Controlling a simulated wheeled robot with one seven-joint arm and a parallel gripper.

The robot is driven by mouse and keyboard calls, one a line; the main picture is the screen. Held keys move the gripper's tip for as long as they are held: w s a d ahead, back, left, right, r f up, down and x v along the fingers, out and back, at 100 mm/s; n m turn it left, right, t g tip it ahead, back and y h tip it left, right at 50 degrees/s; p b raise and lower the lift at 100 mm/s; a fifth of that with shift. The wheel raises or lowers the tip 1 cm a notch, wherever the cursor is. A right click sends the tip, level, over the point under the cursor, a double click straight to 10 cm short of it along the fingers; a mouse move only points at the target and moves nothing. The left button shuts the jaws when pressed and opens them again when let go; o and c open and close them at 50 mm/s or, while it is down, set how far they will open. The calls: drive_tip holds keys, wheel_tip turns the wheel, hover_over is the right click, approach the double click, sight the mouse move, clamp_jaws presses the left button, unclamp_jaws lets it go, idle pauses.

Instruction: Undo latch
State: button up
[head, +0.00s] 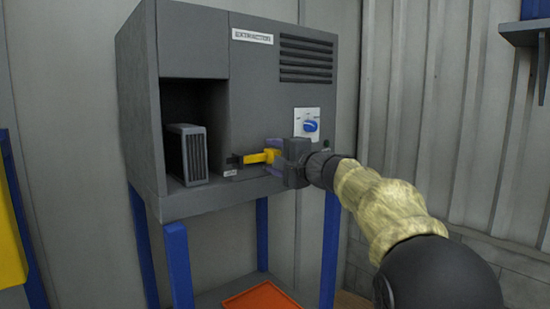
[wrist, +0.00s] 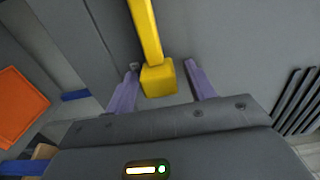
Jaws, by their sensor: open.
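The latch is a yellow lever (head: 258,157) on the front of the grey chassis (head: 240,100), just right of its open bay. In the head view it lies nearly level. In the wrist view the yellow lever (wrist: 146,30) ends in a square block lying between the two purple fingers of my gripper (wrist: 160,88). My gripper (head: 276,157) is open, with visible gaps on both sides of the block. The far finger is partly hidden in the head view.
A grey finned module (head: 188,153) stands in the open bay. A blue knob (head: 311,126) sits on a white plate above my gripper. Blue legs (head: 178,262) hold up the chassis. An orange tray (head: 262,302) lies below. A shelf (head: 524,30) is at upper right.

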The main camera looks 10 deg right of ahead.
drive_tip(key=shift+s+d+f+b, duration=0.1)
drive_tip(key=shift+s+d+b, duration=0.25)
drive_tip(key=b+v, duration=0.6)
drive_tip(key=v, duration=1)
drive_tip(key=shift+s+b, duration=0.35)
drive_tip(key=shift+b, duration=0.05)
wheel_tip(320, 180, down, 29)
drive_tip(key=s+a+n+g+h, duration=0.2)
drive_tip(key=g+h, duration=0.3)
drive_tip(key=g, duration=0.2)
drive_tip(key=s+f+n+g+h, duration=0.2)
drive_tip(key=s+f+n, duration=0.2)
drive_tip(key=s+f, duration=0.4)
drive_tip(key=s+f+n+g+h, duration=0.2)
drive_tip(key=s+f+n, duration=0.3)
drive_tip(key=s+f, duration=0.4)
wheel_tip(320, 180, down, 4)
drive_tip(key=shift+a+f+n+g+h, duration=0.2)
drive_tip(key=shift+a+n+g+h, duration=0.1)
drive_tip(key=shift+g, duration=0.5)
